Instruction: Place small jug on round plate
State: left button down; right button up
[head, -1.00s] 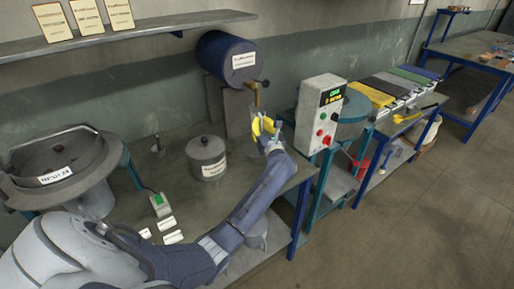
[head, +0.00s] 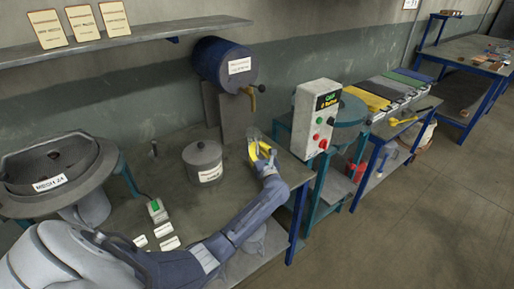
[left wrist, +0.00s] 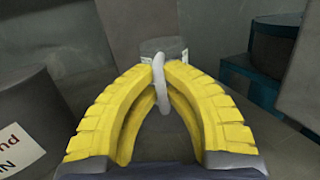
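The small jug (head: 252,132) is a pale, partly see-through vessel standing on the workbench below the blue drum. In the left wrist view the jug (left wrist: 164,46) is straight ahead, with its pale loop handle (left wrist: 160,85) toward me. My left gripper (head: 261,152) has yellow ribbed fingers. In the left wrist view its fingertips (left wrist: 159,72) meet around the handle. The fingers hide part of the jug. A teal round top (head: 349,109), which may be the round plate, is on a stand right of the bench, partly behind the control box. My right gripper is not in view.
A grey lidded pot (head: 204,163) stands left of my gripper. The blue drum (head: 225,65) with its tap hangs over the jug. The control box (head: 316,115) stands between the bench and the teal top. A large sieve pan (head: 55,165) is at far left.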

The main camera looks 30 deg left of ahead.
pick_arm(q)
jog(key=shift+f, duration=0.35)
